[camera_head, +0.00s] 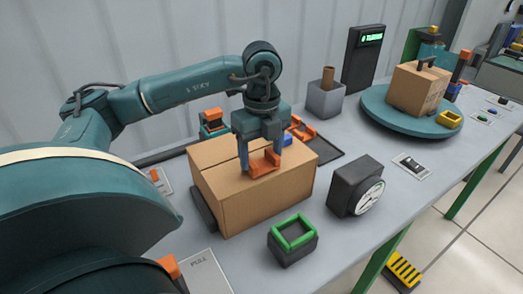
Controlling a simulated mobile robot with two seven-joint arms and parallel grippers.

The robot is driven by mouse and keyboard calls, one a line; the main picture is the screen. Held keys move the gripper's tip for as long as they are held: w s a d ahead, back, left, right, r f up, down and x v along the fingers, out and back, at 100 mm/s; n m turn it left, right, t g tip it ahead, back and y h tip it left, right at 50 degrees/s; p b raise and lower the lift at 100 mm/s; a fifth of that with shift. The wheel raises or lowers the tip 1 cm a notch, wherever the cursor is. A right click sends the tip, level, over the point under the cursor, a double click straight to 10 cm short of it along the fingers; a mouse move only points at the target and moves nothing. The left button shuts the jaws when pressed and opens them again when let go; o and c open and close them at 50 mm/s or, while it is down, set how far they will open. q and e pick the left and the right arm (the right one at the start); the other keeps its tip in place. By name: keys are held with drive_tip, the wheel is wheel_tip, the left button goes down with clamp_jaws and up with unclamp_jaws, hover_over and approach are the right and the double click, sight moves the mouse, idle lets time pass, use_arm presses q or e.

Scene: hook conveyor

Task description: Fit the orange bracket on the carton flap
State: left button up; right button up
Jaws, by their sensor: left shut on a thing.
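The cardboard carton (250,200) stands on the grey table in front of me, with its top at the level of my left gripper. My left gripper (262,160) points down at the carton's top and is shut on an orange bracket (264,165). The bracket is at or just above the carton's top; I cannot tell whether it touches or sits around a flap. The gripper fingers hide part of it. My right gripper is not in view.
A black box with a dial (356,186) and a dark block with a green square frame (293,238) stand right of and before the carton. A round teal turntable (385,115) carries another carton (417,90) at the right.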

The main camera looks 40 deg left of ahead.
sight(262, 165)
use_arm(q)
drive_tip(key=shift+f, duration=0.15)
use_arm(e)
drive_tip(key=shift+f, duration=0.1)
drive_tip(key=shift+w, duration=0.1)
use_arm(q)
drive_tip(key=o, duration=1.1)
drive_tip(key=shift+c, duration=0.2)
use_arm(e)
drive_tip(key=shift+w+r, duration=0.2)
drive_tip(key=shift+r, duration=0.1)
use_arm(q)
wheel_tip(262, 165, up, 13)
drive_tip(key=p, duration=0.2)
drive_tip(key=shift+p, duration=0.35)
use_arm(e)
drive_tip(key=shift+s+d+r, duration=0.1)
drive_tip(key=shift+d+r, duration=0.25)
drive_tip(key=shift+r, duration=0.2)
